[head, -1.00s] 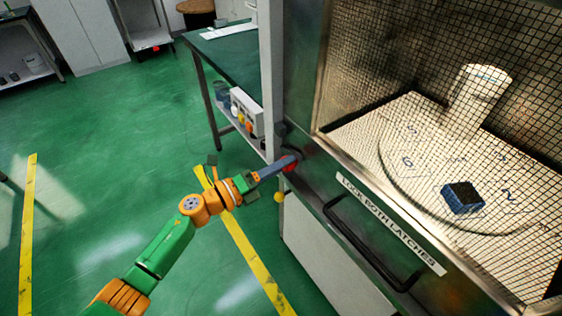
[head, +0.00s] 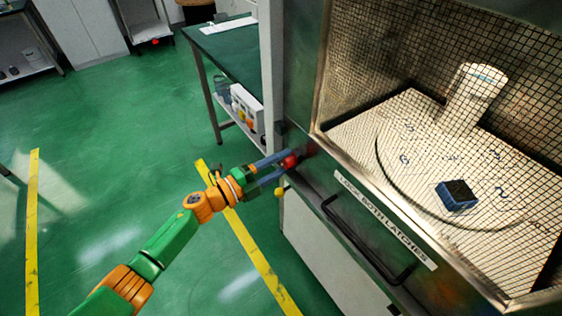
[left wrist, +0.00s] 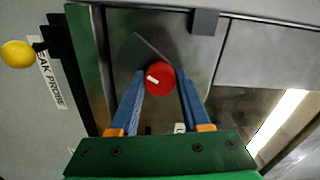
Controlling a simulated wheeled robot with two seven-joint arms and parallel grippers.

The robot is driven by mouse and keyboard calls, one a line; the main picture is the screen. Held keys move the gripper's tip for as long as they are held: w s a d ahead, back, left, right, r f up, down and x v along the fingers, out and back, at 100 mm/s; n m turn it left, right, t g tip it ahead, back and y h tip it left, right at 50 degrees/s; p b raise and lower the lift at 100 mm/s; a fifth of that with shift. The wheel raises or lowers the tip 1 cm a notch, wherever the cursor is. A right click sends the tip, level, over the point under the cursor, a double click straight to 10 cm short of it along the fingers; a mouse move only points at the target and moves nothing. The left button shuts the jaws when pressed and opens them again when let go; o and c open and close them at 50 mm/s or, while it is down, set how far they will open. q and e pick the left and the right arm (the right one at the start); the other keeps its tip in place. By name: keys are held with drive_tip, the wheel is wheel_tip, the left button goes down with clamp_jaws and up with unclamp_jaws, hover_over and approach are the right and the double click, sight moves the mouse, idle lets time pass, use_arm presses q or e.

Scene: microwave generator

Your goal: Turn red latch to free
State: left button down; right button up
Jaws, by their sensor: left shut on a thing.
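The red latch (head: 290,161) is a round red knob at the left end of the machine's dark front panel, below the window. In the left wrist view the red latch (left wrist: 162,80) shows a short white mark on its face, slanting. My left gripper (head: 285,166) reaches it from the left. In the left wrist view the two blue fingers of my left gripper (left wrist: 160,88) lie on either side of the knob and are shut on it. My right gripper is not in view.
A black handle (head: 365,240) sits under the "LOCK BOTH LATCHES" label (head: 385,221). A yellow ball (head: 279,192) sticks out just below the latch; it also shows in the left wrist view (left wrist: 17,54). A green-topped table (head: 225,45) stands behind.

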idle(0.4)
use_arm(q)
drive_tip(key=shift+c, duration=1.8)
unclamp_jaws()
drive_tip(key=v, duration=0.7)
